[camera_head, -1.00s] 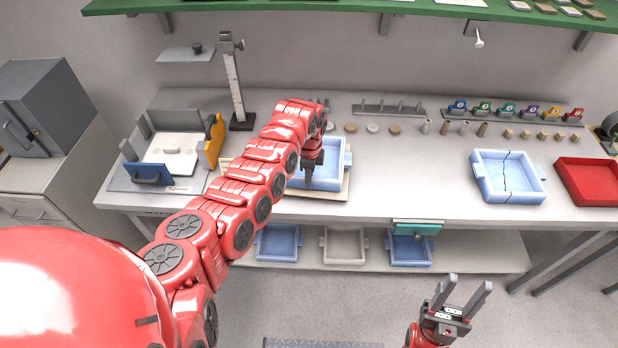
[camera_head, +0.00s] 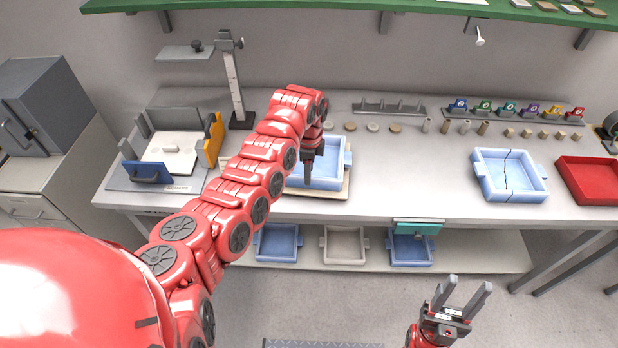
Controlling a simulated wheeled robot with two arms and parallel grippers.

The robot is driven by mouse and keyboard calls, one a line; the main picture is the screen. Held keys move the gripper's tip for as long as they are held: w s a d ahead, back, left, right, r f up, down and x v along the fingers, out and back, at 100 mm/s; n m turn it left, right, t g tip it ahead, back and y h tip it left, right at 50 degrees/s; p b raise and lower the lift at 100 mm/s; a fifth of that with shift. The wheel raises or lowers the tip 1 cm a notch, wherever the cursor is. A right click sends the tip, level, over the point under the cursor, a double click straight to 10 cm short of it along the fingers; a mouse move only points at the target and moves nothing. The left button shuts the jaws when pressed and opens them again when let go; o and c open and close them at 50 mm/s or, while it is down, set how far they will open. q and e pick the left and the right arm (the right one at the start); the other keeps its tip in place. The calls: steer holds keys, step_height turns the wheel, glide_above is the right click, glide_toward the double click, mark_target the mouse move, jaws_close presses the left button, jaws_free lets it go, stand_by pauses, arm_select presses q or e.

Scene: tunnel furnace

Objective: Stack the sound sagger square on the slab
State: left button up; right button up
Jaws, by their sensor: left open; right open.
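A light-blue sagger (camera_head: 331,162) with no crack that I can see sits on a beige slab (camera_head: 335,193) at the middle of the bench. My arm covers its left part. My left gripper (camera_head: 308,182) is open and points down at the front part of this sagger; I cannot tell whether it touches. Another blue sagger (camera_head: 490,181) at the right has a dark crack running across it. My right gripper (camera_head: 463,297) is open and empty, low in front of the bench.
A red tray (camera_head: 590,180) stands at the right end. A fixture with a white plate (camera_head: 158,160) and a height gauge (camera_head: 235,85) are at the left. Small discs and pegs line the back. The lower shelf (camera_head: 470,255) holds several trays. Bench between the two saggers is clear.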

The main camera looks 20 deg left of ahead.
arm_select(q)
step_height(320, 180, up, 14)
steer(key=b, duration=0.3)
stand_by(0.3)
